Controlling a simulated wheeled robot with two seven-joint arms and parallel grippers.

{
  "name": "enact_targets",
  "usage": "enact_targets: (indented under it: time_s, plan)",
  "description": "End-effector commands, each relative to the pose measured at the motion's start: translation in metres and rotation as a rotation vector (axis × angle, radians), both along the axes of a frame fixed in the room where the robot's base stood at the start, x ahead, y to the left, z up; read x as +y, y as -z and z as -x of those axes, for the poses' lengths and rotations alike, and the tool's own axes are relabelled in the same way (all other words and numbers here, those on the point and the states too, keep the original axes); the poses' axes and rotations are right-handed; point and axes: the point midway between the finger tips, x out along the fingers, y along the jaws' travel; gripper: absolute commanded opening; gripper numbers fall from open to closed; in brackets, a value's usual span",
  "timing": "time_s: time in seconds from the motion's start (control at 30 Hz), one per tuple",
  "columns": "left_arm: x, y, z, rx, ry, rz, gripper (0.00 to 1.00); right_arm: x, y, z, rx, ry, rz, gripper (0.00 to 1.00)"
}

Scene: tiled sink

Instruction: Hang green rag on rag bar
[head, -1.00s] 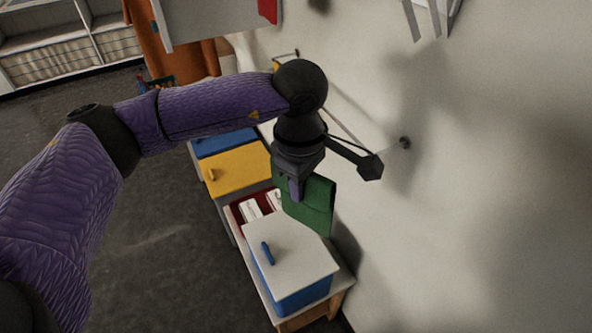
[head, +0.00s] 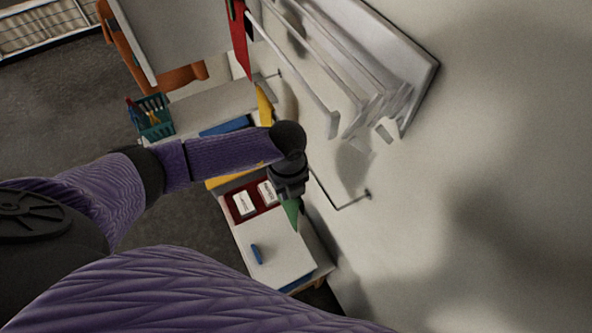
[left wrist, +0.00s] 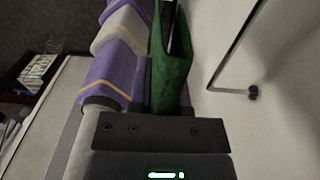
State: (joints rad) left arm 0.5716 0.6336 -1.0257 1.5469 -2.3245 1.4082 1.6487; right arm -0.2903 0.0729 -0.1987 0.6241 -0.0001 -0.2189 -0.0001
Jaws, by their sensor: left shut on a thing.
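The green rag (head: 291,212) hangs below my left gripper (head: 290,190), which is shut on it. In the head view only a narrow strip of the rag shows below the wrist. In the left wrist view the rag (left wrist: 172,65) extends up the middle. The thin dark rag bar (head: 345,205) is fixed to the wall, right of the gripper. In the left wrist view the bar (left wrist: 232,50) and its round wall mount stand to the right, apart from the rag. My right gripper is out of view.
A white-topped cabinet (head: 275,252) and a red tray with white boxes (head: 253,203) lie below. A yellow cloth (head: 265,105) and a red cloth (head: 239,45) are farther back. A white wall rack (head: 340,70) juts out above the bar.

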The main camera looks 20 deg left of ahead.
Motion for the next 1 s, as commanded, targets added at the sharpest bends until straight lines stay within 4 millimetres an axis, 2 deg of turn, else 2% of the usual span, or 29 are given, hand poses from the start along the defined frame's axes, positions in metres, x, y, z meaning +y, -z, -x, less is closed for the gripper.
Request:
enact_targets:
  time_s: [0.3,0.7,1.0]
  plan:
    - [-0.018,0.006,-0.022,-0.001,-0.015,0.002,0.0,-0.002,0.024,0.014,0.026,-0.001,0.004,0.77]
    - [-0.044,0.005,-0.056,-0.001,-0.014,0.002,0.0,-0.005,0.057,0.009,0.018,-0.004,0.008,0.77]
    - [-0.052,0.002,-0.065,0.001,-0.013,0.0,0.0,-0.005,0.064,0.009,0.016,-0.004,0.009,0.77]
